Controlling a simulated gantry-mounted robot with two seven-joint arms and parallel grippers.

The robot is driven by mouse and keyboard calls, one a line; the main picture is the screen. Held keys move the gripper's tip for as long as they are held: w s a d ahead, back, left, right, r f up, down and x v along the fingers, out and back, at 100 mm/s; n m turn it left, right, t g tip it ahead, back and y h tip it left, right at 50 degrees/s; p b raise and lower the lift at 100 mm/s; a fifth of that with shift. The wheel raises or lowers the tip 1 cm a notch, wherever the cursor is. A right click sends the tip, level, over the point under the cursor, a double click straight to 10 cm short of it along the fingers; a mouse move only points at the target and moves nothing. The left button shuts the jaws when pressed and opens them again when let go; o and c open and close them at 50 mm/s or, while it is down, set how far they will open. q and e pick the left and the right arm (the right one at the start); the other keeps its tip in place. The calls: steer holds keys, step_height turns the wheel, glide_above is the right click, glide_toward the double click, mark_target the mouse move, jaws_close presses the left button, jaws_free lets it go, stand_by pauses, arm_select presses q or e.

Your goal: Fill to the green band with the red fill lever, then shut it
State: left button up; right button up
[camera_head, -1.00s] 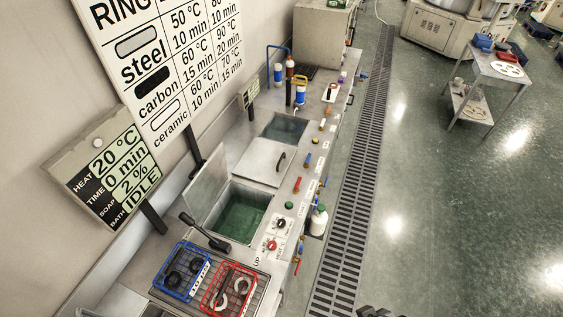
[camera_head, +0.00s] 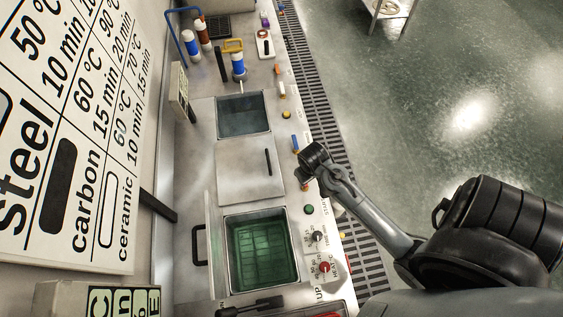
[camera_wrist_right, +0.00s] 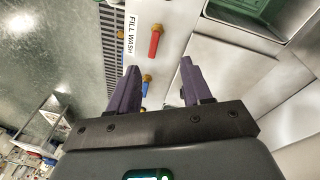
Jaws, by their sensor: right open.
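The red fill lever (camera_wrist_right: 154,42) shows in the right wrist view, beside a "FILL WASH" label (camera_wrist_right: 131,34), on a brass fitting. My right gripper (camera_wrist_right: 160,82) is open and empty, with the lever just beyond its fingertips and apart from them. My left gripper is out of view.
A blue lever (camera_head: 294,142) stands farther along the counter edge; blue also shows between my fingers. A closed steel lid (camera_head: 250,168) and a second tank (camera_head: 242,113) lie beyond the wash tank. Knobs (camera_head: 324,267) sit on its right. The floor to the right is open.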

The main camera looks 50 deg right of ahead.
steer(key=w+d+f+m+y+b, duration=0.1)
steer(key=w+d+f+m+b, duration=0.4)
steer(key=d+f, duration=0.4)
arm_select(q)
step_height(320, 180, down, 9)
steer(key=b, duration=0.1)
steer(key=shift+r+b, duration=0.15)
steer(key=shift+b, duration=0.25)
arm_select(e)
steer(key=shift+g+y, duration=0.3)
steer(key=shift+g, duration=0.1)
steer(key=f, duration=0.4)
steer(key=w+f, duration=0.1)
steer(key=f, duration=0.7)
steer(key=shift+w+a, duration=0.25)
steer(key=shift+w, duration=0.15)
steer(key=shift+c, duration=0.5)
jaws_close()
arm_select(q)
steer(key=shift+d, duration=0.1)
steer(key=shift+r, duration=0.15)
